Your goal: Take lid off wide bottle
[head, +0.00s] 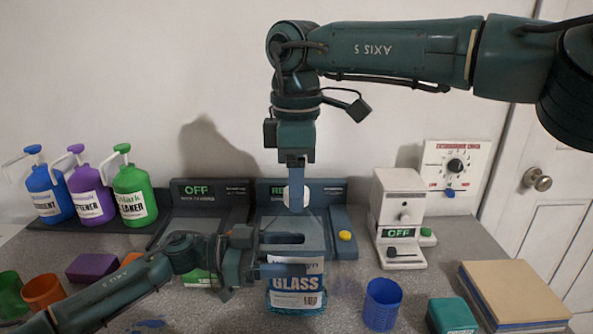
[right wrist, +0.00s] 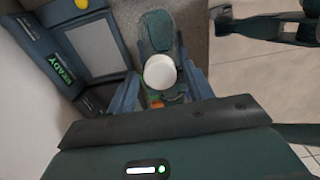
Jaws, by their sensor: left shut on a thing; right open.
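The wide bottle (head: 297,298) stands on the counter with a GLASS label and blue content. My left gripper (head: 288,254) comes in from the left and is shut on the bottle's upper part. The white round lid (head: 283,183) shows on both sides of a right finger in the head view. My right gripper (head: 296,208) points straight down over the bottle and is open, with the lid between its fingers. The lid also shows between the fingers in the right wrist view (right wrist: 160,71). The finger hides the lid's middle and neck, so I cannot tell whether the lid touches the bottle.
Several pump bottles, including a green one (head: 135,193), stand at the back left. A panel with a yellow button (head: 345,236) lies behind the bottle. A white device (head: 398,212), a blue cup (head: 381,303) and a book (head: 515,292) are to the right.

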